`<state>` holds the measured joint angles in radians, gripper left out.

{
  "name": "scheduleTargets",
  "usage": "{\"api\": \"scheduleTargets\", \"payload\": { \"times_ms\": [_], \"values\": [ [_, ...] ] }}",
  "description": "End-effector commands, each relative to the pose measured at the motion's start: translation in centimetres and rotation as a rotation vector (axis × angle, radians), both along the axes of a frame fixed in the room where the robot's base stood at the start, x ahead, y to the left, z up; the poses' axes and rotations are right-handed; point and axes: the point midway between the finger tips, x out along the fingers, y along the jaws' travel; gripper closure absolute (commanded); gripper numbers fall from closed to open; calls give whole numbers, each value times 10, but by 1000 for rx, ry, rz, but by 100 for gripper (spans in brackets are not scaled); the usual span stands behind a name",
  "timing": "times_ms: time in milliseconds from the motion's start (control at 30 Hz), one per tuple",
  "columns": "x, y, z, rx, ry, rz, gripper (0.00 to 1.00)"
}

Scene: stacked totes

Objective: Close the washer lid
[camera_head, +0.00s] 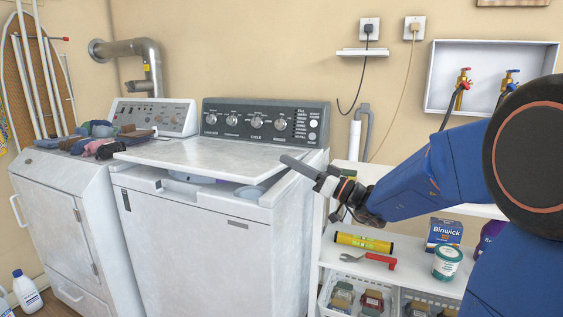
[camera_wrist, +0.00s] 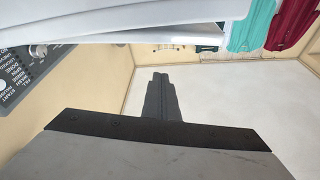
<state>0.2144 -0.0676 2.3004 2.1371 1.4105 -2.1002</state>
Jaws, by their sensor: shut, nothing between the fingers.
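The white washer (camera_head: 200,235) stands in the middle of the head view. Its lid (camera_head: 215,155) is nearly flat but raised a little, with an open gap along the front. Through the gap a bit of the tub opening shows. My gripper (camera_head: 298,167) is shut and empty at the lid's right edge, its tip pointing left. I cannot tell whether it touches the lid. In the wrist view the shut dark fingers (camera_wrist: 160,95) sit below a white edge that appears to be the lid (camera_wrist: 110,22).
The washer's control panel (camera_head: 265,122) rises behind the lid. A dryer (camera_head: 60,215) with folded clothes (camera_head: 105,138) on top stands at the left. A white shelf (camera_head: 400,262) with a level, a wrench and containers is close on the right, below my arm.

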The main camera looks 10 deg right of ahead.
Motion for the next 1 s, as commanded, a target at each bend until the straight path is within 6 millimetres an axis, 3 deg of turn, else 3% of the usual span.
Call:
{"api": "scheduleTargets", "payload": {
  "times_ms": [300, 600, 733, 1000],
  "values": [
    [-26, -34, -15, 1, 0, -2, 100],
    [-35, -42, -18, -5, 0, 15, 100],
    [-33, -17, -7, -44, 20, 130, 100],
    [-42, 75, 26, -302, 170, 559, 100]
  ]
}}
